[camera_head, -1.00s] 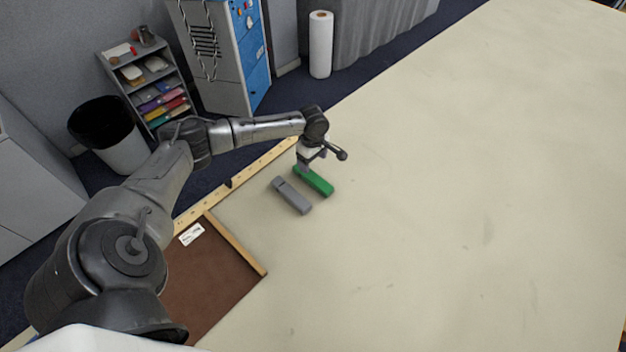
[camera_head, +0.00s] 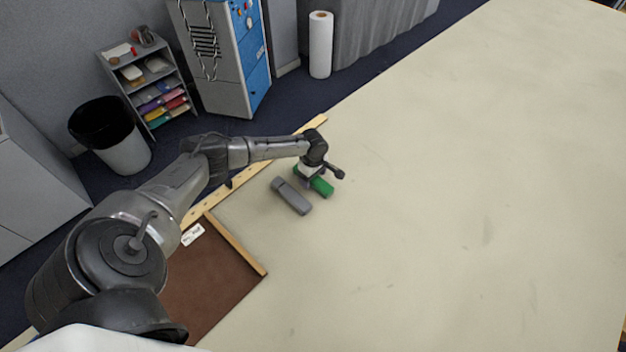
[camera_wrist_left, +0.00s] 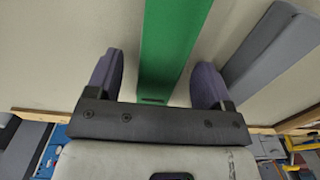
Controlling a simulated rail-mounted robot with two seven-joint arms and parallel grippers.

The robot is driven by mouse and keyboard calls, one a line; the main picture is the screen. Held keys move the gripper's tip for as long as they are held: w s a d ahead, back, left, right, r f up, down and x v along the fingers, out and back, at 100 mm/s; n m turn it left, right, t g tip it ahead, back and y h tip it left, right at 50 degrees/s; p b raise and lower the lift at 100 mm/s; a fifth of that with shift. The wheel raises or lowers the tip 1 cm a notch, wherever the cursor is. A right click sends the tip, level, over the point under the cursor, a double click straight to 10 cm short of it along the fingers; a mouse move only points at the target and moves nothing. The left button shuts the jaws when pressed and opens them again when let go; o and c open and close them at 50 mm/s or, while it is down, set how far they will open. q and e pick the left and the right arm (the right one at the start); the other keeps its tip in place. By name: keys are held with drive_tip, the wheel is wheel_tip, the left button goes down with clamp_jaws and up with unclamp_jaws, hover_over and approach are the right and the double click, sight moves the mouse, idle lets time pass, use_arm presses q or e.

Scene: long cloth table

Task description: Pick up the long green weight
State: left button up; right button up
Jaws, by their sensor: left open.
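The long green weight (camera_head: 322,187) lies on the cloth table, partly hidden under my left gripper in the head view. In the left wrist view the green weight (camera_wrist_left: 172,45) runs between the two fingers, with a gap on each side. My left gripper (camera_head: 308,183) is low over the weight's far end, and its fingers also show in the left wrist view (camera_wrist_left: 157,82). It is open and does not grip the weight. My right gripper is not in view.
A grey weight (camera_head: 292,196) lies just left of the green one, and it shows beside the right finger in the left wrist view (camera_wrist_left: 272,50). A brown tray (camera_head: 208,275) with wooden edges is at the lower left. The table (camera_head: 470,180) is clear to the right.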

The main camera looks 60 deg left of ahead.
use_arm(q)
clamp_jaws()
idle(0.8)
